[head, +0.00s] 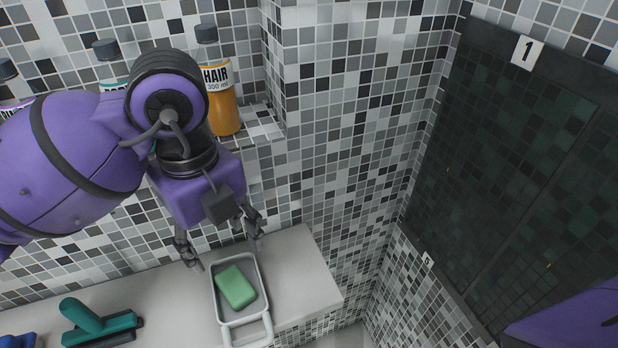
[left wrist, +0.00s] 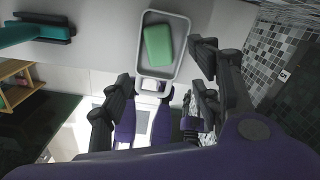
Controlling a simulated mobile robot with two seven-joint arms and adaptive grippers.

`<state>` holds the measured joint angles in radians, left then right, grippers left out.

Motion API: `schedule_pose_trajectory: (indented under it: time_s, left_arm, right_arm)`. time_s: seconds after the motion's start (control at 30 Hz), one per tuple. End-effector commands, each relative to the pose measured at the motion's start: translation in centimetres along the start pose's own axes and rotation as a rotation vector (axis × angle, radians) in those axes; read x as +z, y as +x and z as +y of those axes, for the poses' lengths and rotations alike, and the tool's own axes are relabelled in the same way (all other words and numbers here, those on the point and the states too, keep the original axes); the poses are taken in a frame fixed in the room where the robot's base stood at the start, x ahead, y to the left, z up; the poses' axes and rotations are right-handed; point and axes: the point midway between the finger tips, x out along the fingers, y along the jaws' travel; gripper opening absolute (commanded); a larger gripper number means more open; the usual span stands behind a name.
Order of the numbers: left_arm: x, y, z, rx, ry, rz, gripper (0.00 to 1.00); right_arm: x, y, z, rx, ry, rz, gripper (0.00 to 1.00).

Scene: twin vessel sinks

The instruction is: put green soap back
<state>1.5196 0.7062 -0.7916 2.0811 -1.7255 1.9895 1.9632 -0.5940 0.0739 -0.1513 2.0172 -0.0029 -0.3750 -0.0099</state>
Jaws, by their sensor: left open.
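The green soap (head: 236,287) is a rounded green bar lying in a light grey tray (head: 266,329) with a handle, on the pale ledge. In the left wrist view the soap (left wrist: 157,46) lies inside the tray's rim (left wrist: 183,62). My left gripper (head: 226,250) is open and empty. It is above the back end of the tray, its fingers spread to either side, apart from the soap. In the left wrist view the fingers of my left gripper (left wrist: 165,70) show on both sides of the tray.
A teal-handled tool (head: 100,325) lies on the ledge (head: 160,305) left of the tray, with a blue item (head: 18,341) beyond it. An orange hair bottle (head: 222,100) and other bottles stand on a tiled shelf behind my left arm. A dark panel marked 1 (head: 500,170) is on the right.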

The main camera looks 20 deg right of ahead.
Motion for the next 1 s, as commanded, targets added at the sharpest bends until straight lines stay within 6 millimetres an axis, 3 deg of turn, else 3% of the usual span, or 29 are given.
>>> schedule_pose_trajectory:
  time_s: [0.1,0.27,0.77,0.9,0.97,1.0]
  left_arm:
    - [0.1,-2.3,0.0,-0.002,0.000,-0.004,0.57]
    - [0.0,-3.8,0.0,0.000,0.000,-0.001,0.57]
    - [0.0,-4.1,0.0,0.001,-0.001,0.001,0.57]
    - [0.0,-4.8,0.0,-0.003,0.000,-0.007,0.57]
    - [0.0,-6.5,0.0,-0.010,0.000,-0.023,0.57]
    - [0.0,-8.3,0.0,-0.017,0.000,-0.042,0.57]
  right_arm:
    - [-0.5,0.0,-0.1,-0.001,0.000,0.007,0.31]
    - [-0.6,-0.1,-0.1,-0.001,0.001,0.009,0.31]
    - [-1.1,0.2,-0.1,-0.004,-0.001,0.017,0.31]
    - [-3.0,0.6,-0.3,-0.010,-0.004,0.048,0.31]
    - [-4.7,0.3,-0.4,-0.012,-0.004,0.070,0.31]
    - [-6.0,-0.2,-0.5,-0.014,-0.002,0.086,0.31]
